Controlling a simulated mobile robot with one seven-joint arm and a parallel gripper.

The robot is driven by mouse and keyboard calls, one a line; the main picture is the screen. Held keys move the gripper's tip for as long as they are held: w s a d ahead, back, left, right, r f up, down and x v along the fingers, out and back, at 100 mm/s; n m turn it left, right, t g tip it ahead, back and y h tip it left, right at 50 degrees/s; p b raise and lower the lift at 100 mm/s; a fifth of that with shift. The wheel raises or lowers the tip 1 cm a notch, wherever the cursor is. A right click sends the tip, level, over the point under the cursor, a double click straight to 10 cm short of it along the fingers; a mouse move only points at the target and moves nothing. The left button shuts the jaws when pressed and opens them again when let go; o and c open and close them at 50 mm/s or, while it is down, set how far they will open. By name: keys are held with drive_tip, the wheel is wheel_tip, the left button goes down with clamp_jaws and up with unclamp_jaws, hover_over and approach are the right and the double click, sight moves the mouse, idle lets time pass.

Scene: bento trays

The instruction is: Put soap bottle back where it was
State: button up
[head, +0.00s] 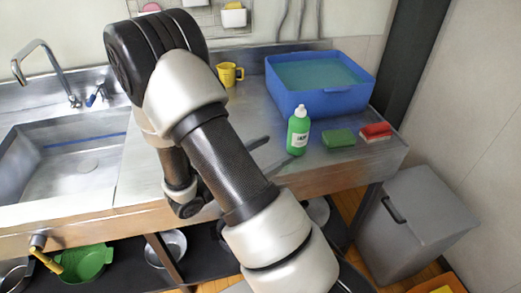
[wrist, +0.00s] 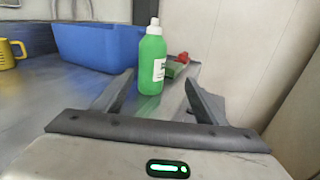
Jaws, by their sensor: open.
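The green soap bottle (head: 298,131) with a white cap stands upright on the steel counter, in front of the blue tub and left of the green sponge. In the wrist view the bottle (wrist: 151,62) stands ahead of my gripper (wrist: 157,92), in line with the gap between the fingers. My gripper (head: 266,152) is open and empty. Its fingers show near the bottle's left side in the head view. No finger visibly grips the bottle. My arm hides part of the counter behind it.
The blue tub (head: 318,101) holds water behind the bottle. A green sponge (head: 339,138) and a red sponge (head: 376,130) lie to its right. A yellow mug (head: 229,74) stands at the back. The sink (head: 70,165) is at left. A grey bin (head: 420,215) stands beyond the counter's right end.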

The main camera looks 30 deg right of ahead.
drive_tip(key=s+a+r+m+g+y, duration=0.1)
drive_tip(key=s+r+m+g+y, duration=0.25)
drive_tip(key=s+m, duration=0.25)
drive_tip(key=s+a+r+m+g+y, duration=0.1)
drive_tip(key=s+r+m+g+y, duration=0.1)
drive_tip(key=s+r+m+y, duration=0.35)
drive_tip(key=s+a+r+m+t+y, duration=0.1)
drive_tip(key=a+r+m+t+y, duration=0.2)
drive_tip(key=a, duration=0.4)
drive_tip(key=s+a+r+m+t+y, duration=0.1)
drive_tip(key=a+r+m+t+y, duration=0.3)
drive_tip(key=a+m+t+y, duration=0.1)
drive_tip(key=shift+a+r, duration=0.25)
drive_tip(key=shift+a, duration=0.6)
